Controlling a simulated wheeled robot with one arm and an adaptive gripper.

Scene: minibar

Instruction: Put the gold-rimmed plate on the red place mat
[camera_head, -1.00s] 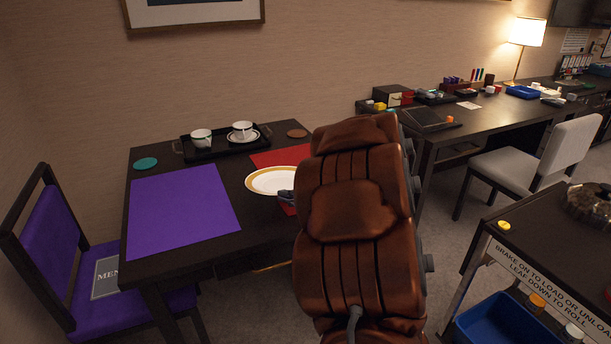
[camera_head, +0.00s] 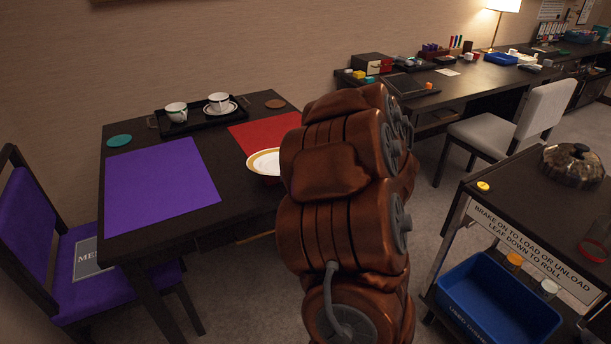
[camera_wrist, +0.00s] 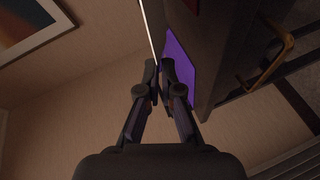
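The gold-rimmed plate (camera_head: 263,162) is white with a gold band and shows left of my arm, which hides its right part. It appears over the front part of the red place mat (camera_head: 262,132); I cannot tell from the head view how far above the mat it is. In the wrist view the plate (camera_wrist: 149,28) is a thin pale edge running to the fingertips. My gripper (camera_wrist: 160,72) is closed on that edge. In the head view my gripper is hidden behind my arm.
A purple mat (camera_head: 160,186) lies left of the red one. Behind them stand a black tray (camera_head: 206,121) with two cups, a teal coaster (camera_head: 119,141) and a brown coaster (camera_head: 275,104). A purple chair (camera_head: 112,285) is at left, a trolley (camera_head: 530,215) at right.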

